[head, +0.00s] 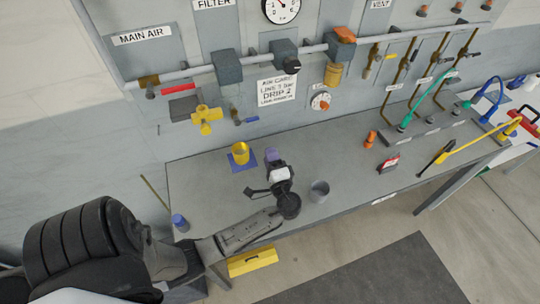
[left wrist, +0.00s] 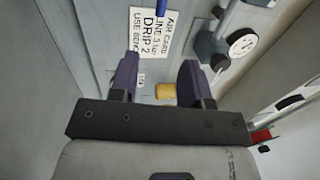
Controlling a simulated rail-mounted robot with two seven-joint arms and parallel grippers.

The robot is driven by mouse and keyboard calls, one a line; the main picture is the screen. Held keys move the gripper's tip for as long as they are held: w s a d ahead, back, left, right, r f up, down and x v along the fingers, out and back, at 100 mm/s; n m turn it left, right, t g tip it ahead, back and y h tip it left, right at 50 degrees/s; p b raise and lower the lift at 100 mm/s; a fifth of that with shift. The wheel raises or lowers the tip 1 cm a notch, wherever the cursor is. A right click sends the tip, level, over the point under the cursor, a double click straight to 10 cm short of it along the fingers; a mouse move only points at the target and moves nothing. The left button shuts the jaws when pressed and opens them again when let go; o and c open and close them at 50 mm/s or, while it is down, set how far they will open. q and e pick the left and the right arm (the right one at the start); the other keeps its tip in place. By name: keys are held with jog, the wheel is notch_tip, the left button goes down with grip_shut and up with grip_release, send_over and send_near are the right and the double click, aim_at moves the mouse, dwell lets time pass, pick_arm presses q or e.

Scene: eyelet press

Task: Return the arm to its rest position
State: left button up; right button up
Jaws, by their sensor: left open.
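My left arm (head: 240,232) reaches in from the lower left over the grey bench. My left gripper (head: 272,157) has purple fingers and is above the bench, to the right of the yellow cup. In the left wrist view the two fingers (left wrist: 157,80) stand apart with nothing held between them. A small yellow thing (left wrist: 166,91) shows beyond the gap; I cannot tell which one it is. My right gripper is out of view.
A yellow cup (head: 240,153) stands on a blue pad. A grey cup (head: 319,191) is right of my wrist, and a blue-topped container (head: 180,223) stands at the bench's left end. The wall panel (head: 215,50) carries pipes, valves and a drip notice (head: 277,90).

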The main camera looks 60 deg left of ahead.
pick_arm(q)
jog(key=shift+s, duration=0.1)
dwell(0.4)
jog(key=s+d+f+n+t+h, duration=0.1)
jog(key=d+f+t+h, duration=0.1)
jog(key=d+h, duration=0.65)
jog(key=s+d+f+t+h, duration=0.1)
jog(key=s+d+f+h, duration=0.1)
jog(key=d+h, duration=0.65)
jog(key=s+d+f+g+h, duration=0.2)
jog(key=s+d, duration=0.1)
jog(key=s, duration=0.5)
jog(key=s+d+f+g+h, duration=0.15)
jog(key=s+d, duration=0.25)
jog(key=s, duration=0.4)
notch_tip(320, 180, up, 15)
jog(key=p, duration=1.6)
jog(key=shift+a+m, duration=0.2)
jog(key=shift+m, duration=0.2)
jog(key=shift+w+t+y, duration=0.1)
jog(key=shift+t+y, duration=0.15)
